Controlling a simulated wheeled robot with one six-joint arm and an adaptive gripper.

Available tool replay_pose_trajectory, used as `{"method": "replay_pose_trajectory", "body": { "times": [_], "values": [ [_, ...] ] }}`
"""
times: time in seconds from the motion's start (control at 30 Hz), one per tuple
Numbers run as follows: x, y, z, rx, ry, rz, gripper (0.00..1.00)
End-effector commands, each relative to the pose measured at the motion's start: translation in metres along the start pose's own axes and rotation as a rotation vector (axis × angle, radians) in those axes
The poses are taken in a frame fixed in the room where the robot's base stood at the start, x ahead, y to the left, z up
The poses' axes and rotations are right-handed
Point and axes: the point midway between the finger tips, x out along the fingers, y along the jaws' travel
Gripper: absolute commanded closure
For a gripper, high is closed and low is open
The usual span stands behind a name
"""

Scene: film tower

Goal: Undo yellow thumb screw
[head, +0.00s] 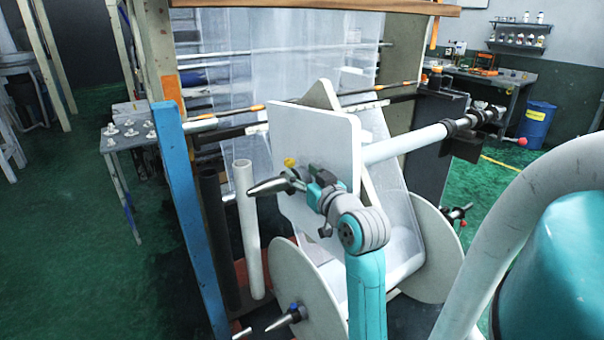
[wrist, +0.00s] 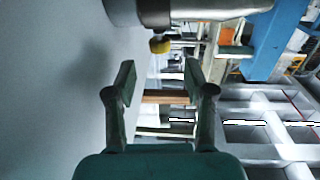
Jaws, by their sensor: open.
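The yellow thumb screw (head: 290,162) stands out from the collar at the base of a metal cone (head: 267,186), beside the upper white plate. In the wrist view the yellow screw (wrist: 160,45) sticks out below a dark collar (wrist: 154,12), beyond my fingertips and roughly in line with the gap between them. My gripper (wrist: 160,79) is open, with nothing between its fingers. In the head view my gripper (head: 316,184) is just right of the cone and slightly below the screw. The fingers look apart from the screw.
A square white plate (head: 315,135) is close to my gripper. A blue post (head: 187,210) and a white tube (head: 246,215) stand to the left. A lower roll with round white flanges (head: 436,250) lies below. Green floor is open at far left.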

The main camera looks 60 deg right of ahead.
Motion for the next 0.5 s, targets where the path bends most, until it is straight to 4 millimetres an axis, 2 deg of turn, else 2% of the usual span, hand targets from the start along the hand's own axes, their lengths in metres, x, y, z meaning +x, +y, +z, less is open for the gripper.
{"method": "replay_pose_trajectory", "body": {
  "times": [0.13,0.23,0.37,0.5],
  "values": [
    [-0.001,-0.005,0.007,0.006,-0.005,-0.006,0.47],
    [-0.003,-0.018,0.024,0.019,-0.015,-0.019,0.47],
    [-0.013,-0.050,0.062,0.045,-0.036,-0.050,0.47],
    [-0.032,-0.086,0.105,0.068,-0.061,-0.086,0.47]
  ]
}}
